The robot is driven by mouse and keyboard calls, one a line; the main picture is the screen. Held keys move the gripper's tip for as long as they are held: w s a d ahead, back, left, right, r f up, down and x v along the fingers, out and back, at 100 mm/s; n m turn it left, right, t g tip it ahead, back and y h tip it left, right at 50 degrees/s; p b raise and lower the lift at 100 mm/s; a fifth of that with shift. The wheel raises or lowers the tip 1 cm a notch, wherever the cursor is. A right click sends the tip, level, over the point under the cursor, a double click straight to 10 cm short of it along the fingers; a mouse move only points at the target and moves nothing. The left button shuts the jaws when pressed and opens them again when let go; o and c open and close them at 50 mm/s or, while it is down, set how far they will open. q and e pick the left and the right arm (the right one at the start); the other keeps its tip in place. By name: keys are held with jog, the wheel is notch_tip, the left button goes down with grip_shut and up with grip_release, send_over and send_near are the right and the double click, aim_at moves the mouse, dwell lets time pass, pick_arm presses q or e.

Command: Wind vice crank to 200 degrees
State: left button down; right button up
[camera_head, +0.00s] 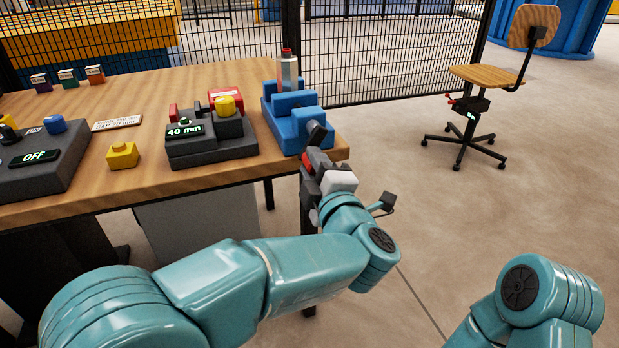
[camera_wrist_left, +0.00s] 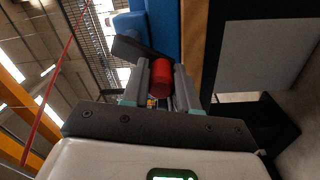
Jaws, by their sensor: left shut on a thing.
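The blue vice (camera_head: 290,125) is at the right end of the wooden table. It holds an upright silver cylinder with a red top (camera_head: 288,70). The dark crank arm (camera_head: 316,134) is on the vice's near right side, and also shows in the left wrist view (camera_wrist_left: 138,48). My left gripper (camera_head: 309,164) is at the crank's red handle (camera_head: 307,161). In the left wrist view the red handle (camera_wrist_left: 161,75) sits between the two grey fingers, which are shut on it. Only part of my right arm shows at lower right; its gripper is out of view.
A dark device reading 40 mm (camera_head: 185,131) stands left of the vice. A yellow block (camera_head: 122,155) and another device reading OFF (camera_head: 35,157) are further left. A mesh fence (camera_head: 390,50) runs behind the table. A wooden chair (camera_head: 490,75) stands right on open floor.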

pick_arm(q)
jog(key=shift+w+d+f+n+b, duration=0.2)
jog(key=shift+d+n+b, duration=0.2)
jog(key=shift+n+b, duration=0.6)
pick_arm(e)
jog(key=shift+w+d+f+t, duration=0.1)
jog(key=shift+w+f+t, duration=0.05)
jog(key=shift+w+f, duration=0.4)
jog(key=shift+w+d+f+t, duration=0.15)
jog(key=shift+w+f, duration=0.15)
jog(key=shift+f, duration=0.3)
jog(key=shift+a, duration=0.1)
pick_arm(q)
jog(key=c, duration=0.9)
grip_release()
jog(key=shift+o, duration=0.2)
jog(key=shift+s, duration=0.2)
pick_arm(e)
jog(key=shift+s, duration=0.15)
